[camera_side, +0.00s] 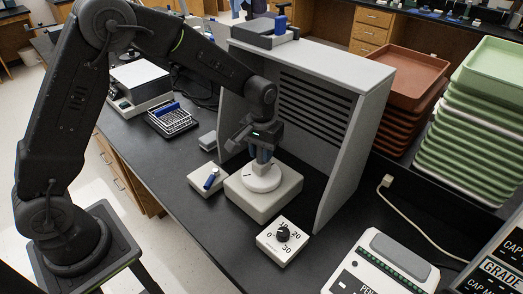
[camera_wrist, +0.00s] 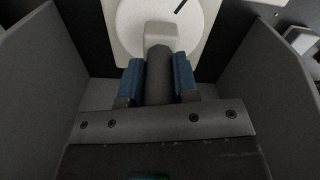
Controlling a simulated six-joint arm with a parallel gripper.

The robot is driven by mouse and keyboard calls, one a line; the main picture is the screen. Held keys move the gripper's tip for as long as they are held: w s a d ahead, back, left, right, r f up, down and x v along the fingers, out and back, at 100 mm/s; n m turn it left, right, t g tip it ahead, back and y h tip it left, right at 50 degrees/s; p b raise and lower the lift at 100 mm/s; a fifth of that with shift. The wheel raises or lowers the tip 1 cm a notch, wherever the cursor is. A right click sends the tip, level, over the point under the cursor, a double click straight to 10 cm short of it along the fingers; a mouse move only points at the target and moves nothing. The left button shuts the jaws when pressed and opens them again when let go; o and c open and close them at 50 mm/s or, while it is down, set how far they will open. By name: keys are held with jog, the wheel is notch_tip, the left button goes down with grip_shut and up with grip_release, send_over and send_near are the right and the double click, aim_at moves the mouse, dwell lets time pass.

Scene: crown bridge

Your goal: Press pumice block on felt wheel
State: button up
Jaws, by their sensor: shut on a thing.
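The felt wheel (camera_side: 261,179) is a white disc lying flat on a beige base (camera_side: 262,204), inside the grey hood. It also shows at the top of the wrist view (camera_wrist: 129,22), with a black mark near its edge. My gripper (camera_side: 262,153) is over the wheel, pointing down. In the wrist view its blue-padded fingers (camera_wrist: 158,82) are shut on a dark grey handle (camera_wrist: 159,78). A pale block (camera_wrist: 160,35), which looks like the pumice block, is at the handle's far end, over the wheel. I cannot tell whether it touches the wheel.
A grey slatted hood (camera_side: 347,130) stands behind and right of the wheel. A switch box with a blue lever (camera_side: 209,182) is left, and a dial box (camera_side: 283,241) is in front. Green trays (camera_side: 475,130) and brown trays (camera_side: 402,85) are stacked at right.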

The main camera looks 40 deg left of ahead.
jog(key=shift+f, duration=0.6)
dwell(1.5)
jog(key=shift+r, duration=3.6)
